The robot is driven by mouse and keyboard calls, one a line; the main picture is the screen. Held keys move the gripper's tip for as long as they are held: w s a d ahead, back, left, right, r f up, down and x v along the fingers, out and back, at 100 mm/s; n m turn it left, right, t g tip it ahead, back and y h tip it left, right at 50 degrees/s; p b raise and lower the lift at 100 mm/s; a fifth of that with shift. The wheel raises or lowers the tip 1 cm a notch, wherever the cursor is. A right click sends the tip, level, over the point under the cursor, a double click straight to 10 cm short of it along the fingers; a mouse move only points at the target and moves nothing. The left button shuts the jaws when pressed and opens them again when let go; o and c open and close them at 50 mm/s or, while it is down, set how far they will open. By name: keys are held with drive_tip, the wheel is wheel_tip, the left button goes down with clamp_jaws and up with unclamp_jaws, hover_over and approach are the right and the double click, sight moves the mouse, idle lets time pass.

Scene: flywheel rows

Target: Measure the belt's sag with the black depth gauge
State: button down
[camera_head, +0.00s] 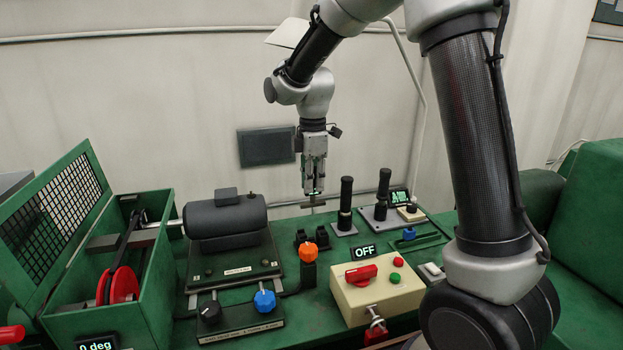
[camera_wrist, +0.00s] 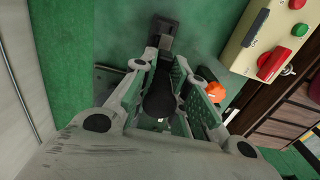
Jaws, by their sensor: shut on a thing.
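The black belt (camera_head: 127,243) runs over a red pulley (camera_head: 122,285) inside the open green housing at the left. My gripper (camera_head: 314,192) hangs above the back of the green bench, right of the grey motor, well away from the belt. It is shut on a dark tool, which I take for the black depth gauge (camera_wrist: 158,102). In the head view a thin crossbar (camera_head: 313,203) shows under the fingers, clear of the bench. The fingers hide much of the tool.
The mesh guard (camera_head: 55,212) stands open. A grey motor (camera_head: 226,216) stands beside the housing. Two upright black handles (camera_head: 345,197) (camera_head: 383,190) stand right of my gripper. An orange knob (camera_head: 308,252) and a cream control box (camera_head: 378,290) reading OFF are nearer the front.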

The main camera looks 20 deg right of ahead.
sight(312, 195)
drive_tip(key=shift+f, duration=0.1)
drive_tip(key=shift+f, duration=1.9)
drive_tip(key=shift+f, duration=0.3)
drive_tip(key=shift+f, duration=2.15)
drive_tip(key=c, duration=1.3)
unclamp_jaws()
